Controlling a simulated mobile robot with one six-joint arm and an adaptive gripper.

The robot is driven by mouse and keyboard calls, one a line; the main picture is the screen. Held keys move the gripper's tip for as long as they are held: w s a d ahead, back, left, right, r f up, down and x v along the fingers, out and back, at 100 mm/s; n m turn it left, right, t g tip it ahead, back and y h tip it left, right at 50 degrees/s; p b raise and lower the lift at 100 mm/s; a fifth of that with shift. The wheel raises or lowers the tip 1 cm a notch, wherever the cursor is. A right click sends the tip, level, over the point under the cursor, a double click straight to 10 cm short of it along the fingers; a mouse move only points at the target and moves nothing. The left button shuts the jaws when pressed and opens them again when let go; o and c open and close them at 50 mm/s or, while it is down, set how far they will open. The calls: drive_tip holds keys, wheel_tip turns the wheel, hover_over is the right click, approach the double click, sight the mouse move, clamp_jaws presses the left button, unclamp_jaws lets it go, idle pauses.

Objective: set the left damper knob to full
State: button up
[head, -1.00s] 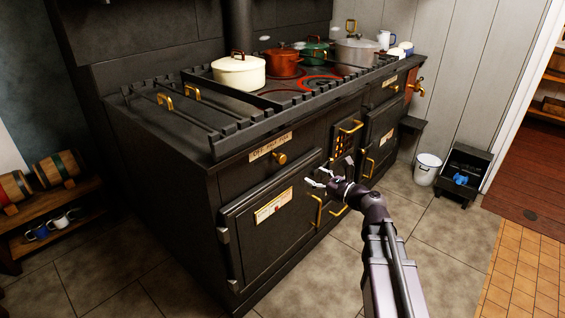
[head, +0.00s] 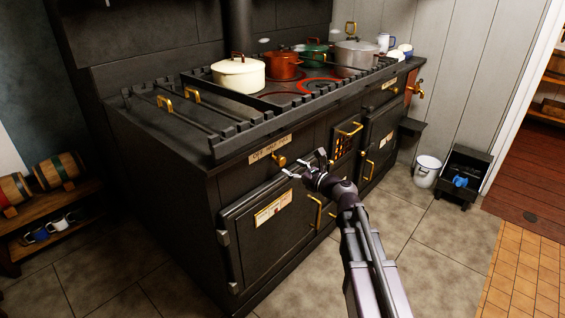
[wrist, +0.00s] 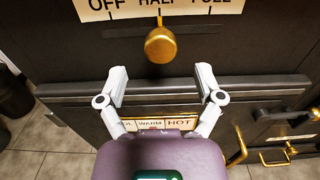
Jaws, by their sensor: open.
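The left damper knob (head: 279,161) is a round brass knob on the dark stove front, below a cream label (head: 270,149). In the wrist view the knob (wrist: 161,46) sits under the word HALF on the label (wrist: 185,9), at the middle of a dark horizontal slot, with OFF to the left and FULL to the right. My gripper (head: 305,164) is open and empty, just right of the knob in the head view. In the wrist view my gripper (wrist: 160,82) has its fingers spread below the knob, one to each side, not touching it.
The oven door (head: 262,222) with a temperature plate (head: 271,207) lies below the knob. Brass handles (head: 316,212) stick out to the right, near the glowing grate (head: 341,144). Pots, including a cream one (head: 238,72), stand on the stovetop. The floor in front is clear.

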sight(283, 162)
drive_tip(key=shift+x, duration=2.6)
